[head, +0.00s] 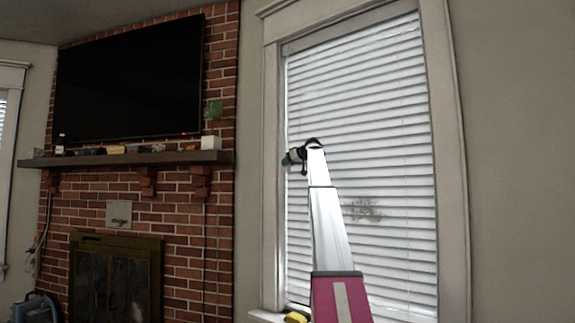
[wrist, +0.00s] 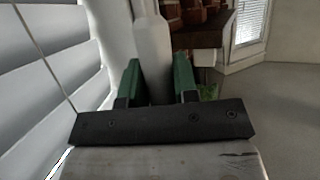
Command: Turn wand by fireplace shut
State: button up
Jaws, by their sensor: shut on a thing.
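The white wand (wrist: 152,50) stands upright between the two green fingers of my gripper (wrist: 158,72) in the wrist view. My gripper is shut on it. The white blind (wrist: 40,80) is close on the left there, with its slats tilted. In the head view the blind (head: 375,120) fills the window, and its slats look mostly closed. My gripper (head: 290,158) is at the blind's left edge, by the window frame. The wand is too thin or pale to make out in the head view.
The brick fireplace (head: 180,255) is to the left, with a dark mantel (head: 130,158) holding small objects and a television (head: 130,80) above. The window frame (head: 272,200) is close to my gripper. A yellow object (head: 295,317) lies on the sill.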

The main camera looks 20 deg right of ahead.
jog(key=o, duration=0.9)
jog(key=v, duration=1)
jog(key=shift+s+d+r, duration=0.1)
jog(key=shift+s+d, duration=0.05)
jog(key=shift+s, duration=0.2)
